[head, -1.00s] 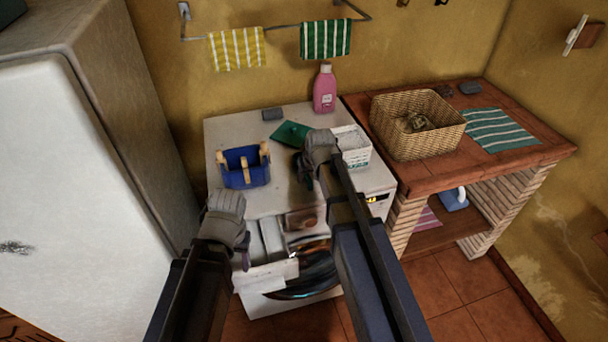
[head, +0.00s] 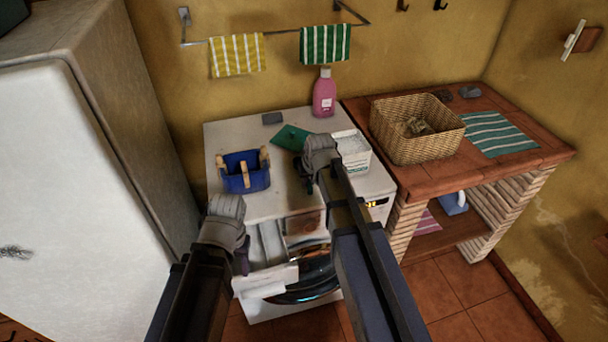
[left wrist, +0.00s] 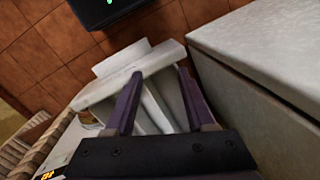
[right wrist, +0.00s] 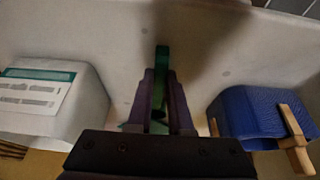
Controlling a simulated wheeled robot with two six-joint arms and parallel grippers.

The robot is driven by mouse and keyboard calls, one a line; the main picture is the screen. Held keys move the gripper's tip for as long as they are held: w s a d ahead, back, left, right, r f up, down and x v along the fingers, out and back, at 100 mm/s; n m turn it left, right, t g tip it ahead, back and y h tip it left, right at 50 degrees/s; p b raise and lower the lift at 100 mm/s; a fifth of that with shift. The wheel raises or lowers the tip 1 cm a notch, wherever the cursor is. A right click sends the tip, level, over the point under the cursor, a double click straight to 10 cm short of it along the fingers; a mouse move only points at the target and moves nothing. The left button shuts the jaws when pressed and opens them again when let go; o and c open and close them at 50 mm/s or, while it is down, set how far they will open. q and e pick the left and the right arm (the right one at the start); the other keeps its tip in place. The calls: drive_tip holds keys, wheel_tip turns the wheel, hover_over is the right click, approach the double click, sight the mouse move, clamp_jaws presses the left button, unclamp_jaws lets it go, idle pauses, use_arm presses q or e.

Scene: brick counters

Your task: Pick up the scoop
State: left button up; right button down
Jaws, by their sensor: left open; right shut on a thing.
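The green scoop (head: 290,136) lies on the white washer top, and my right gripper (head: 306,178) is over its near part. In the right wrist view my right gripper (right wrist: 160,85) is shut on a narrow green part of the scoop (right wrist: 162,58), which sticks out beyond the fingertips. The fingers and hand hide much of the scoop. My left gripper (head: 241,262) is open at the pulled-out washer drawer (head: 266,276). In the left wrist view the drawer (left wrist: 128,75) shows beyond and between its open fingers (left wrist: 155,85).
A blue caddy (head: 245,180) with wooden handle parts stands left of my right gripper. A white box (head: 355,160) is close on its right. A wicker basket (head: 410,150) sits on the right counter.

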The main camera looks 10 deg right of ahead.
use_arm(q)
drive_tip(key=shift+r, duration=0.15)
use_arm(e)
drive_tip(key=shift+r, duration=0.15)
use_arm(q)
wheel_tip(320, 180, up, 10)
drive_tip(key=p, duration=1)
use_arm(e)
wheel_tip(320, 180, up, 10)
